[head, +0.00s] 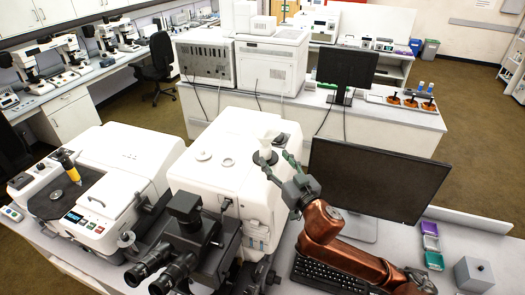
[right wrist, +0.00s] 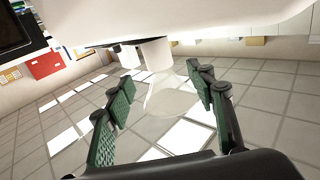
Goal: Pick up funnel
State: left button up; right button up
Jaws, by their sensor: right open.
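The funnel (head: 267,153) stands on top of the white instrument (head: 218,160) in the middle of the head view. It looks pale and translucent. My right gripper (head: 279,166) is open at the funnel's right side, with its green fingers pointing toward it. In the right wrist view the clear cone of the funnel (right wrist: 172,98) shows between the two open fingers of my right gripper (right wrist: 163,92). I cannot tell whether a finger touches it. My left gripper is not in view.
A black monitor (head: 376,182) and keyboard (head: 330,274) are close to my right arm. Dark microscope eyepieces (head: 165,270) stand in front of the instrument. Small round lids (head: 204,155) lie on its top. Another white device (head: 108,180) is at left.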

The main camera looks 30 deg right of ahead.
aim_at(268, 151)
jog(key=shift+w, duration=1.05)
jog(key=w, duration=0.4)
jog(key=shift+w+d+f+p, duration=0.1)
jog(key=shift+w+d+p, duration=0.15)
jog(key=shift+p, duration=0.15)
jog(key=shift+s, duration=0.15)
jog(key=c, duration=1.3)
